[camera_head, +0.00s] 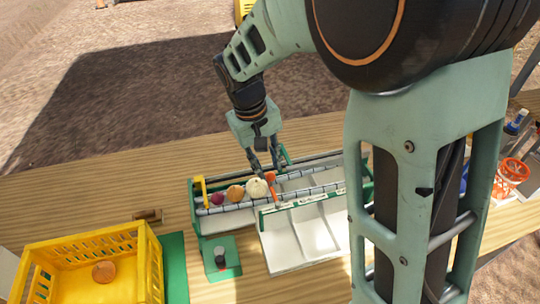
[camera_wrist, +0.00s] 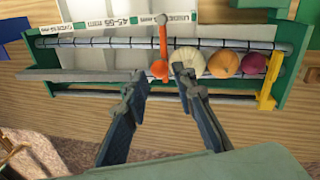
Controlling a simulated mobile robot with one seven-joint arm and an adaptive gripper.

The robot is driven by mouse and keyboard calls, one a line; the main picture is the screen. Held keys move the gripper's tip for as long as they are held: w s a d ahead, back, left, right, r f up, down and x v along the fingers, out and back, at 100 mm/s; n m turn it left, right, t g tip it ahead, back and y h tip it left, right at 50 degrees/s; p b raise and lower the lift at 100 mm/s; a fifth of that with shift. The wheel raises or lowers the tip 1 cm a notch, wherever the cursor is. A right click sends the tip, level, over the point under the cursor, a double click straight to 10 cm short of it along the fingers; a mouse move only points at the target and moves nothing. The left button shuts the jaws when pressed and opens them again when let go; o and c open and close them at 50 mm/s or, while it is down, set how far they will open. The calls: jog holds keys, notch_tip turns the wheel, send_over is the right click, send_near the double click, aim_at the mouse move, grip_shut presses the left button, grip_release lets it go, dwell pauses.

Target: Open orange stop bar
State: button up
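The orange stop bar (camera_head: 274,195) lies across the rails of the green-sided onion elevator (camera_head: 196,222), just right of the pale onion (camera_head: 257,188). In the wrist view the bar (camera_wrist: 163,36) runs up the picture from a round orange knob (camera_wrist: 159,69). My gripper (camera_head: 268,166) is over the elevator, close to the knob. In the wrist view its two fingers (camera_wrist: 156,84) are spread, one on each side below the knob, with nothing held between them. I cannot tell whether a finger touches the knob or the pale onion.
A brown onion (camera_head: 235,193) and a purple onion (camera_head: 217,198) sit in line left of the pale one, beside a yellow bar (camera_head: 202,190). A yellow crate (camera_head: 90,246) stands at the lower left. White sorting chutes (camera_head: 300,236) lie in front. An orange basket (camera_head: 511,176) is far right.

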aim_at(270, 174)
jog(key=shift+w+d+f, duration=0.1)
jog(key=shift+d+f, duration=0.05)
jog(key=shift+f, duration=0.7)
jog(key=shift+w+d+f, duration=0.1)
jog(key=shift+d+f, duration=0.05)
jog(key=shift+f, duration=0.65)
grip_shut()
